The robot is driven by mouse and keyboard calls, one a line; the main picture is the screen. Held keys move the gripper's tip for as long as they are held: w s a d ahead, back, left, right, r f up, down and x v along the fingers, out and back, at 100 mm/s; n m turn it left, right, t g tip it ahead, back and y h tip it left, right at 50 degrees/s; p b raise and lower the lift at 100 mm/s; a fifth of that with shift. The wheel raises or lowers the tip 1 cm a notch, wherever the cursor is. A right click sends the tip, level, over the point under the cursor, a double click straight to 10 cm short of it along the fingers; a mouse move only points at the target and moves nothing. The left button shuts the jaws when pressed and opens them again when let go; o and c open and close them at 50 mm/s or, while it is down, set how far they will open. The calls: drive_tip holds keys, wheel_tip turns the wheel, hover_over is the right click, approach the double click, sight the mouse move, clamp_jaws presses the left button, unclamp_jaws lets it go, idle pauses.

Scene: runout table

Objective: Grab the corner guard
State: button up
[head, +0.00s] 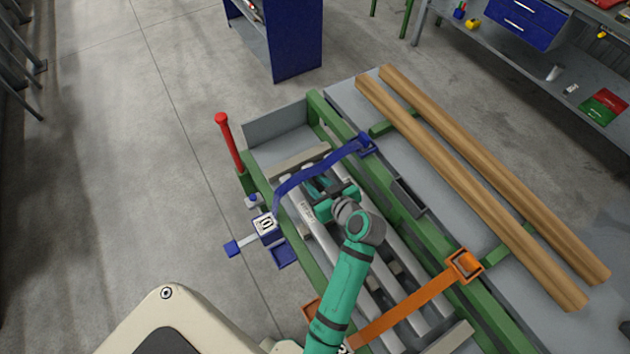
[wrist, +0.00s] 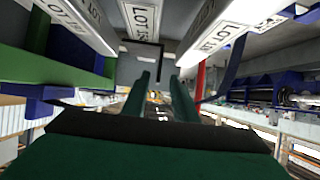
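A dark grey, angular piece (head: 407,197) lies along the green rail, right of my gripper in the head view; it looks like the corner guard, though I cannot be sure. My gripper (head: 327,187) is low over the pale metal bars (head: 386,215), left of that piece and apart from it. In the wrist view, the two green fingers (wrist: 162,98) stand apart with nothing seen between them. A thin dark L-shaped edge (wrist: 160,58) shows beyond them; I cannot tell what it belongs to.
A blue strap (head: 305,175) crosses the bars just beyond my gripper, with a ratchet (head: 266,226) at its left end. An orange strap (head: 405,312) crosses nearer. Two wooden beams (head: 470,180) lie on the right. A red lever (head: 230,143) stands at the left corner.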

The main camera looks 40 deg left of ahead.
sight(312, 179)
drive_tip(key=shift+x, duration=1.7)
drive_tip(key=shift+w+d+f, duration=0.15)
drive_tip(key=shift+w, duration=0.05)
clamp_jaws()
